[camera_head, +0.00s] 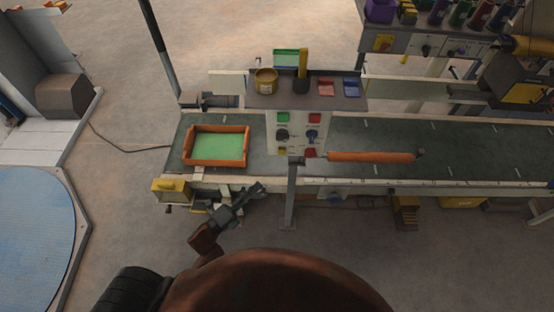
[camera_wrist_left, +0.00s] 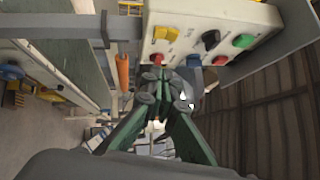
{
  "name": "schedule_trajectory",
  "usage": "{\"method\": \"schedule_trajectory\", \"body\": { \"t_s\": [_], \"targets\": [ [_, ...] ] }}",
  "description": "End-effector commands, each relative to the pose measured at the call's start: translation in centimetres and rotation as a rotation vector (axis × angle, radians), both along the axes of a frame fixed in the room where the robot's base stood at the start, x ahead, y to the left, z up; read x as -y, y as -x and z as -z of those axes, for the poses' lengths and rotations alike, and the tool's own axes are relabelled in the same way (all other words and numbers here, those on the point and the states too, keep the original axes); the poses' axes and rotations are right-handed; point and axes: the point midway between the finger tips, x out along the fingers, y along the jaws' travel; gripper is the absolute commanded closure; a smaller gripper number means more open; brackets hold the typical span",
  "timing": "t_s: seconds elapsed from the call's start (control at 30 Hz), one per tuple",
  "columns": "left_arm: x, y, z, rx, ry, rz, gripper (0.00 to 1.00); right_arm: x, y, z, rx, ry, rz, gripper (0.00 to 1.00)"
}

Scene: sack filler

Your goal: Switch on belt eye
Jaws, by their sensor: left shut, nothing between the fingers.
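A pale control panel (camera_head: 297,146) stands at the front of the conveyor belt. It carries a green button (camera_head: 282,117), a red button (camera_head: 315,118), a black knob (camera_head: 282,135), a blue knob (camera_head: 312,136) and lower yellow and red controls. I cannot read which control is the belt eye. My left gripper (camera_head: 259,188) is shut and empty, below and left of the panel, apart from it. In the left wrist view the panel (camera_wrist_left: 190,18) lies above and beyond the fingers, with a yellow switch (camera_wrist_left: 165,33) and a blue knob (camera_wrist_left: 193,60). My right gripper is out of view.
An orange tray with a green inside (camera_head: 188,133) lies on the belt (camera_head: 385,133). An orange bar (camera_head: 370,156) juts out right of the panel. A shelf (camera_head: 335,103) above the panel holds pots and small trays. A yellow box (camera_head: 170,189) sits at the belt's front left.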

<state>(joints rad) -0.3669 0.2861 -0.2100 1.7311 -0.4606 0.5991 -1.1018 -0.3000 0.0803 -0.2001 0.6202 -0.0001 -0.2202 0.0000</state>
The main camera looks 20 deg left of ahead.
Motion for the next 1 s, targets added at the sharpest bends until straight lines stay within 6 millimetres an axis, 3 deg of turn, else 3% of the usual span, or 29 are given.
{"method": "schedule_trajectory", "body": {
  "t_s": [0.13,0.57,1.0],
  "targets": [
    [0.6,0.3,-1.5,0.049,-0.025,0.015,1.00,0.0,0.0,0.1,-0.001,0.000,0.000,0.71],
    [1.0,-0.4,-1.7,0.049,-0.024,0.015,1.00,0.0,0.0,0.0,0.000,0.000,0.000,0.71],
    [5.1,-7.4,-3.6,0.049,-0.022,0.015,1.00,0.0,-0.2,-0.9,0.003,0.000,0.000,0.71]
  ]
}}
